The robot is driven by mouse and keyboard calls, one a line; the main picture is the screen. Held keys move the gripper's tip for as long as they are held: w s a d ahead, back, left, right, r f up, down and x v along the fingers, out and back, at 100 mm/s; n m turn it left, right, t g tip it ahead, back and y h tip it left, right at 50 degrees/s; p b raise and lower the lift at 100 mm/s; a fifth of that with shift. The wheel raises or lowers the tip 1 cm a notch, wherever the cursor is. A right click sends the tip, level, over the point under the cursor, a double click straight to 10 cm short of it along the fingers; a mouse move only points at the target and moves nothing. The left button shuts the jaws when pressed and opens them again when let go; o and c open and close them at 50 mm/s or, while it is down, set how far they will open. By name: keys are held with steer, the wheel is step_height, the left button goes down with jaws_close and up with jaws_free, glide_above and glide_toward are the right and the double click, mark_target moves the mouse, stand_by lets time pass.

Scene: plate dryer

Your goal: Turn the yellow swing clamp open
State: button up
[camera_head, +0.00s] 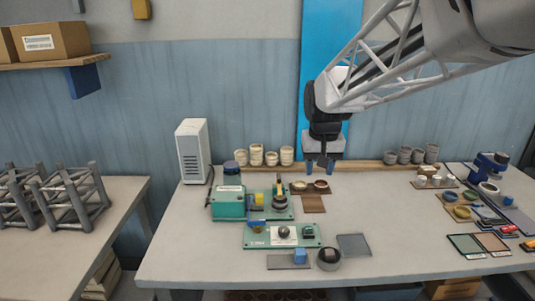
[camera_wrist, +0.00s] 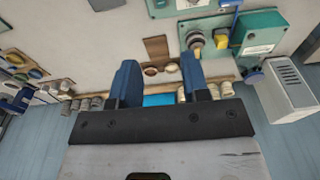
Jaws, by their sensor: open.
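The green plate dryer unit (camera_head: 228,206) stands left of centre on the table. On its right part is a dark round stack (camera_head: 280,203) with a narrow yellow upright piece (camera_head: 279,184), which looks like the swing clamp. A second yellow part (camera_head: 258,198) sits between the stack and the green box. In the wrist view the dryer (camera_wrist: 255,35) is at upper right, with the brass-yellow tip (camera_wrist: 196,45) and yellow block (camera_wrist: 221,40). The clamp's exact angle is too small to tell. My gripper (camera_head: 320,166) is open and empty, above the table's back, right of the dryer, touching nothing.
A green panel (camera_head: 257,241) with a knob lies in front of the dryer. A brown tray with small cups (camera_head: 310,187) is below my gripper. A white tower box (camera_head: 193,150) stands behind left. Jars line the back edge.

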steer(key=w+a+f, duration=0.2)
steer(key=w, duration=0.5)
steer(key=w+a+f, duration=0.2)
steer(key=w, duration=0.5)
steer(key=g, duration=0.1)
glide_above(279, 175)
step_height(279, 175, down, 8)
steer(key=shift+s+r, duration=0.1)
steer(key=shift+s, duration=0.05)
steer(key=shift+f, duration=0.2)
steer(key=shift+f, duration=3.75)
jaws_close()
